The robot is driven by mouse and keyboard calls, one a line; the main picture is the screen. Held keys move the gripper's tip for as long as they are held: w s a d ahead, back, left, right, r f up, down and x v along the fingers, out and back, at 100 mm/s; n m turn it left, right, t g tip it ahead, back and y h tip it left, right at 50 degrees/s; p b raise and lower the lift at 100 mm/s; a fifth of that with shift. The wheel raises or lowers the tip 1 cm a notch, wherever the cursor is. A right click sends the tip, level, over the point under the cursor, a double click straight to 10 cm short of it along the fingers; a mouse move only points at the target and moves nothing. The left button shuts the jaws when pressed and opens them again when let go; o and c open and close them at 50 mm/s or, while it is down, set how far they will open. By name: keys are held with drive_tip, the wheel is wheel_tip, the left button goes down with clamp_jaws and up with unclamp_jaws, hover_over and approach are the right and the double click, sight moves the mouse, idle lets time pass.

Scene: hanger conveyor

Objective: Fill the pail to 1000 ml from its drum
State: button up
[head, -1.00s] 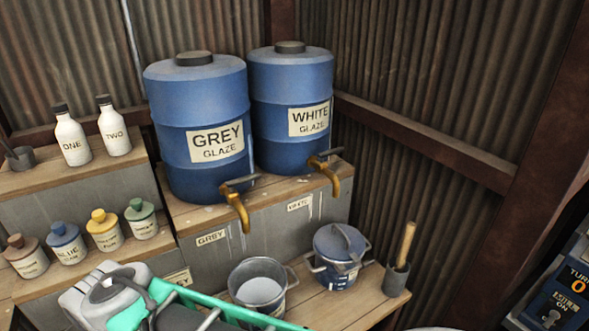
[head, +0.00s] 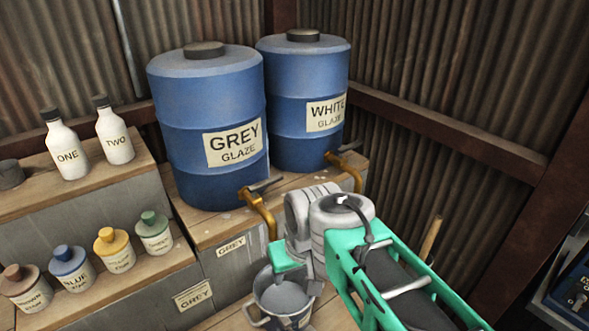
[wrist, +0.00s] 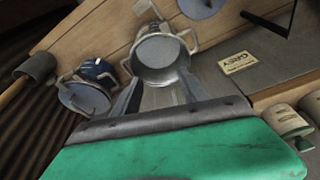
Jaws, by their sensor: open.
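The grey metal pail (head: 282,301) stands on the lower shelf below the brass tap (head: 262,212) of the blue GREY GLAZE drum (head: 207,125). No stream shows at the spout. The tap's dark lever (head: 261,185) points to the right. In the wrist view the pail (wrist: 160,57) shows its pale inside; I cannot tell its level. My gripper (wrist: 163,80) is open and empty, with its grey fingers reaching toward the pail. In the head view my arm stands right of the tap and hides part of the pail; the fingers are not clear there.
The WHITE GLAZE drum (head: 303,95) and its tap (head: 347,170) stand to the right. Bottles (head: 67,148) and jars (head: 72,268) fill the left steps. Corrugated walls close the corner.

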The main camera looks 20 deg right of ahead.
sight(266, 181)
drive_tip(key=o, duration=0.3)
drive_tip(key=w+r+n+p, duration=0.1)
drive_tip(key=w+r+p, duration=0.1)
drive_tip(key=w+r, duration=0.6)
wheel_tip(266, 181, up, 3)
drive_tip(key=shift+a+y, duration=0.4)
drive_tip(key=o, duration=0.4)
drive_tip(key=shift+n+t, duration=0.3)
drive_tip(key=shift+n, duration=0.6)
drive_tip(key=w+r, duration=0.2)
drive_tip(key=w+d+r+p, duration=0.1)
drive_tip(key=w+r, duration=0.1)
drive_tip(key=r, duration=0.1)
drive_tip(key=w+r+p, duration=0.1)
drive_tip(key=w+r, duration=0.1)
drive_tip(key=r, duration=0.1)
drive_tip(key=shift+w+d+r, duration=0.15)
drive_tip(key=shift+w+d, duration=0.05)
drive_tip(key=shift+o, duration=0.9)
drive_tip(key=shift+w, duration=0.25)
drive_tip(key=shift+o, duration=0.7)
drive_tip(key=x, duration=0.7)
drive_tip(key=shift+w+a, duration=0.1)
drive_tip(key=shift+c, duration=0.2)
